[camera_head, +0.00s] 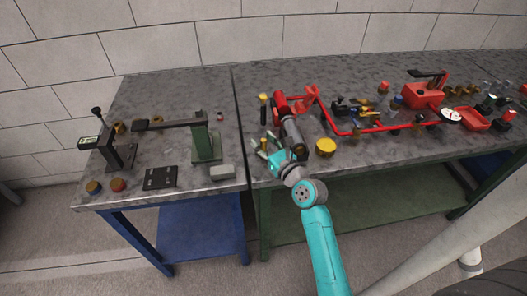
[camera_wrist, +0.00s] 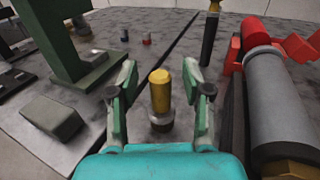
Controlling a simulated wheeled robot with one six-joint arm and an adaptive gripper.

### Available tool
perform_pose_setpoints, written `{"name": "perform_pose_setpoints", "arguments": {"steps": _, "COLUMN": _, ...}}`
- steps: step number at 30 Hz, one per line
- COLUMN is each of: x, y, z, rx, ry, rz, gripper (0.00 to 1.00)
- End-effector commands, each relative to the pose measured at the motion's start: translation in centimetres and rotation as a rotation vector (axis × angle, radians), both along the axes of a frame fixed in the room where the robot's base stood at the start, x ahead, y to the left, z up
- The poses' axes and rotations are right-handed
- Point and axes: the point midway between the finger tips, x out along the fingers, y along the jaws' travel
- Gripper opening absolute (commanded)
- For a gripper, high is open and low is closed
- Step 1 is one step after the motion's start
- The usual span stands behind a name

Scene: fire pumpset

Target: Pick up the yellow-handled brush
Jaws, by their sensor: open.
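The yellow-handled brush (camera_wrist: 160,90) stands upright on the bench in the wrist view, yellow handle up, with a metal collar near its base. Its bristles are not clearly visible. My gripper (camera_wrist: 161,80) is open, with one green finger on each side of the handle. Gaps show between the handle and both fingers, so nothing is held. In the head view my gripper (camera_head: 272,152) is low over the left front part of the right bench. The brush is small and partly hidden by the gripper there.
A grey cylinder with a red fitting (camera_wrist: 272,90) lies close to the right of my gripper. A dark upright tool with a yellow top (camera_wrist: 209,38) stands behind. A grey block (camera_wrist: 52,117) and a green stand (camera_wrist: 65,45) are on the left bench (camera_head: 195,188), across a narrow gap.

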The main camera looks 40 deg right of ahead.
Motion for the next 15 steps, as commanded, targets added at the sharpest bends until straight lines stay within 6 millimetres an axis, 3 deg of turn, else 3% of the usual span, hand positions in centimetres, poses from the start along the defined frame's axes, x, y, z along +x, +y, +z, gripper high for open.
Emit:
{"name": "perform_pose_setpoints", "arguments": {"steps": 7, "x": 0.10, "y": -0.03, "z": 0.01, "rx": 0.000, "ry": 0.000, "rz": 0.000, "gripper": 0.47}}
{"name": "perform_pose_setpoints", "arguments": {"steps": 12, "x": 0.09, "y": -0.03, "z": 0.01, "rx": 0.000, "ry": 0.000, "rz": 0.000, "gripper": 0.04}}
{"name": "perform_pose_setpoints", "arguments": {"steps": 15, "x": 0.08, "y": -0.03, "z": 0.00, "rx": 0.000, "ry": 0.000, "rz": 0.000, "gripper": 0.00}}
